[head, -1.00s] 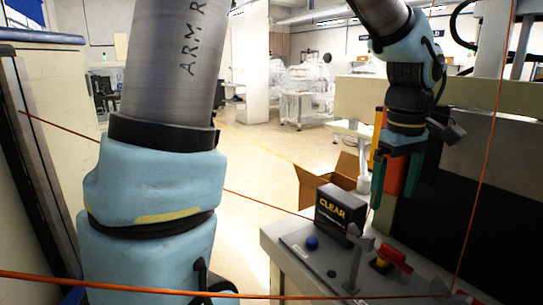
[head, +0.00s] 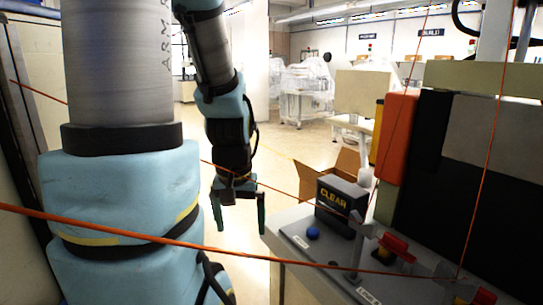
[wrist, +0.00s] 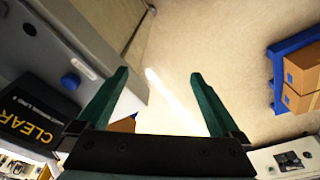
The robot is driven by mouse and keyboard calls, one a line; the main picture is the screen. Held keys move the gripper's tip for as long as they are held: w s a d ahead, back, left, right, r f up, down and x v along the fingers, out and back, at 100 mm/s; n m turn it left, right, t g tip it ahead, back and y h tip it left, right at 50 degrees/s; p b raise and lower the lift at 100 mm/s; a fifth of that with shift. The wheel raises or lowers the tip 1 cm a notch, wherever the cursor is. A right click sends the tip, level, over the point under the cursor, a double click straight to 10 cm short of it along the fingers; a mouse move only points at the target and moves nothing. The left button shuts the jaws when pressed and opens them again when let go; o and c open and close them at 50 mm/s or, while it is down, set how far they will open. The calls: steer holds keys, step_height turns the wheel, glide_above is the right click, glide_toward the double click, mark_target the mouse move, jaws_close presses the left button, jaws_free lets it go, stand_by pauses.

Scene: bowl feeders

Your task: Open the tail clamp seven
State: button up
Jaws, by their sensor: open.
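My gripper (head: 239,207) hangs open and empty in the head view, fingers pointing down, left of the grey bench and apart from it. In the wrist view its two green fingers (wrist: 159,76) are spread with only floor between them. On the bench stand a grey upright clamp-like lever (head: 358,243) and a part with a red handle (head: 393,243). Another red piece (head: 484,297) shows at the lower right edge. A small label (head: 368,298) at the bench front is too small to read fully, so I cannot tell which part is clamp seven.
The grey bench top (head: 290,228) carries a blue knob (head: 313,233) and a black box marked CLEAR (head: 340,197). An open carton (head: 347,163) stands behind. Orange cords cross the head view. Cartons on a blue pallet (wrist: 290,75) lie right in the wrist view.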

steer(key=shift+s+f, duration=0.15)
steer(key=shift+f, duration=0.05)
steer(key=shift+c, duration=0.2)
